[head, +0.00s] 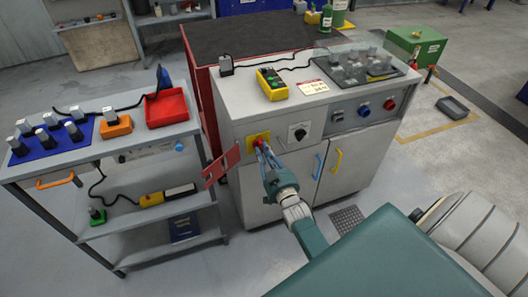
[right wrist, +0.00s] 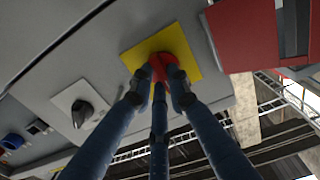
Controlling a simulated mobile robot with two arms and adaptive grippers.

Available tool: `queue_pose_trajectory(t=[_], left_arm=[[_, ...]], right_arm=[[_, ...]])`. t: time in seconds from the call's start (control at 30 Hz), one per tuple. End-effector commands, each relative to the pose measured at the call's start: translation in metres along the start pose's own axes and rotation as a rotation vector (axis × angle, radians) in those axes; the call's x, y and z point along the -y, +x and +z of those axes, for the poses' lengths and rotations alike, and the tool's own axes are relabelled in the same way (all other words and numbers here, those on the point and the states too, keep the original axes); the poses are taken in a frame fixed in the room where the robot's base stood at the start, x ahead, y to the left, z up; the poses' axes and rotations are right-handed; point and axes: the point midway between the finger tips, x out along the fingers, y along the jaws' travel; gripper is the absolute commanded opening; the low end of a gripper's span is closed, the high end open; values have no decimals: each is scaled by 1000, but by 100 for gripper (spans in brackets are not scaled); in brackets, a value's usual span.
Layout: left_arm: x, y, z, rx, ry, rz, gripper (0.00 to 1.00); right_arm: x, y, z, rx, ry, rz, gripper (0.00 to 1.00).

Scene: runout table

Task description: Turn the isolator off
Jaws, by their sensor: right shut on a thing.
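The isolator is a red rotary handle (right wrist: 158,67) on a square yellow plate (right wrist: 183,45) on the cabinet's front face. In the head view the yellow plate (head: 257,138) shows just above my gripper. My right gripper (head: 262,150) reaches it from below and in front. In the right wrist view its blue fingers (right wrist: 160,80) are shut around the red handle, hiding part of it. Whether the handle points to on or off cannot be read. My left gripper is not in view.
A black rotary switch (head: 299,133) sits beside the yellow plate. A red panel (head: 221,165) hangs open at its left. The cabinet top holds a yellow pendant (head: 271,84). A grey trolley (head: 100,150) stands at left. Blue and yellow door handles (head: 337,161) are below right.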

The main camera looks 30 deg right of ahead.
Motion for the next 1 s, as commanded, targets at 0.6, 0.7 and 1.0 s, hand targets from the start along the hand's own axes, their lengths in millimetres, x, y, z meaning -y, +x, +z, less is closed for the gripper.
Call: queue_pose_trajectory(t=[0.6,0.7,1.0], left_arm=[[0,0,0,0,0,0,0],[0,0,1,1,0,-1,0],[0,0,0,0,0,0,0]], right_arm=[[0,-1,2,3,0,0,36],[0,-1,1,3,0,0,36],[0,-39,3,6,-1,-1,36]])
